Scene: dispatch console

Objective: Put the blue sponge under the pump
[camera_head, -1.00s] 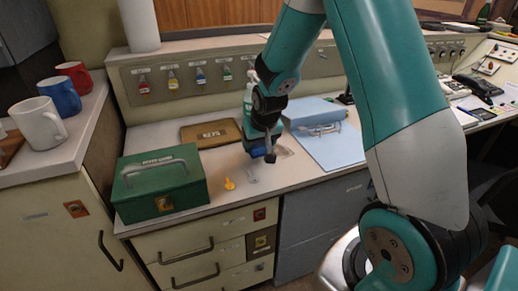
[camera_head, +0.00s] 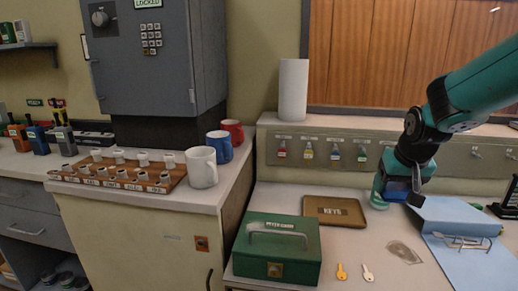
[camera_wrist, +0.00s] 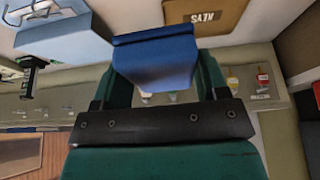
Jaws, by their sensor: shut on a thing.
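The blue sponge (camera_wrist: 155,62) is between the two fingers of my gripper (camera_wrist: 165,82) in the wrist view, and the gripper is shut on it. In the head view my gripper (camera_head: 400,188) holds the sponge (camera_head: 396,184) low at the right side of the counter, between the keys tray and the blue binder. I cannot tell the gap between sponge and counter.
A green cash box (camera_head: 278,250), a brown keys tray (camera_head: 335,211), a yellow key (camera_head: 341,272) and a pale key (camera_head: 367,273) lie on the counter. A light blue binder (camera_head: 458,218) lies at the right. Mugs (camera_head: 202,167) stand on the left cabinet.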

